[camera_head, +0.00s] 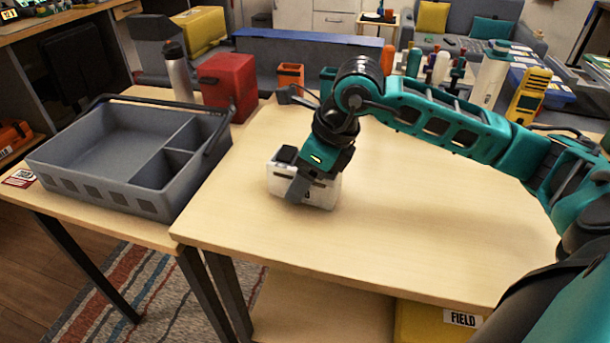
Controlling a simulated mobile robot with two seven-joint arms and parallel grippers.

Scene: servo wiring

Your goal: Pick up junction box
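The white box (322,194), which looks like the junction box, sits on the light wooden table, left of the table's middle. My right arm comes in from the right and bends down over it. My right gripper (297,176) is at the box, with one grey finger in front of its near face. The other finger is not clearly visible, and I cannot tell whether the fingers press on the box. The box looks upright and at table level. My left gripper is not in view.
A grey divided tote (97,175) with a raised handle stands on the left table. A red box (228,84) and a metal bottle (177,70) stand behind it. Tools and bottles line the table's back. The wooden table (430,215) is clear right of the box.

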